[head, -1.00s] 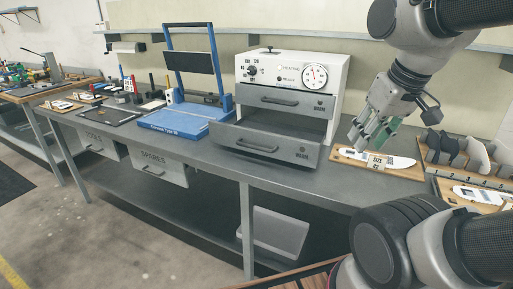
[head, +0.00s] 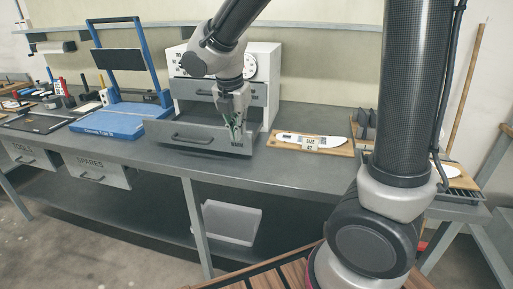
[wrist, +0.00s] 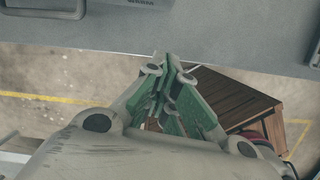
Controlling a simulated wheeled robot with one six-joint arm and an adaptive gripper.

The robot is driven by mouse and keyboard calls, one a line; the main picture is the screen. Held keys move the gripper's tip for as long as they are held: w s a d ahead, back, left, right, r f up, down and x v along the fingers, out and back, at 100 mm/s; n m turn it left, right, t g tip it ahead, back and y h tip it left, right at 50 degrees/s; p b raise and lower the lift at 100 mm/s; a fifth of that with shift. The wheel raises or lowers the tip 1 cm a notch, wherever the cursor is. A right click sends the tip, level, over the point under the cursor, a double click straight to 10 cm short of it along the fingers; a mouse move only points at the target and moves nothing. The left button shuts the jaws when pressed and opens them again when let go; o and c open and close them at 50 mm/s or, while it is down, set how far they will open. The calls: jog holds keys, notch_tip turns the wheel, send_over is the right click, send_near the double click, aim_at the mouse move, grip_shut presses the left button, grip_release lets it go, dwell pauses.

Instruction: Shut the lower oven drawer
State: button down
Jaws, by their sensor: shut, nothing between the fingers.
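The lower oven drawer (head: 168,136) is pulled out from the white oven (head: 263,60), with its grey front and bar handle facing me in the head view. The upper drawer (head: 191,88) sits farther back, above it. My gripper (head: 238,137) is shut and empty, pointing down at the right part of the lower drawer's front and hiding some of it. I cannot tell whether it touches. In the wrist view my green-padded fingers (wrist: 167,60) are together, and a grey front with a handle (wrist: 45,8) and label shows at the top edge.
A board with an insole and size tag (head: 280,146) lies on the bench right of the oven. A blue-framed press (head: 105,118) stands to the left. The grey bench top (head: 165,160) is clear in front of the drawer.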

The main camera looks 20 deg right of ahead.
jog(key=shift+n, duration=0.9)
jog(key=x, duration=1)
jog(key=shift+w+d+f, duration=0.15)
jog(key=shift+w+f, duration=0.05)
jog(key=shift+f, duration=0.05)
jog(key=shift+w+d+r, duration=0.2)
jog(key=shift+w+d, duration=0.5)
jog(key=shift+w, duration=0.3)
jog(key=shift+w+d, duration=0.35)
jog(key=shift+w, duration=0.2)
jog(key=w+d, duration=0.3)
jog(key=w, duration=0.1)
jog(key=w+d, duration=0.3)
jog(key=w, duration=0.2)
jog(key=w+d, duration=0.4)
jog(key=w, duration=0.1)
jog(key=shift+d, duration=0.1)
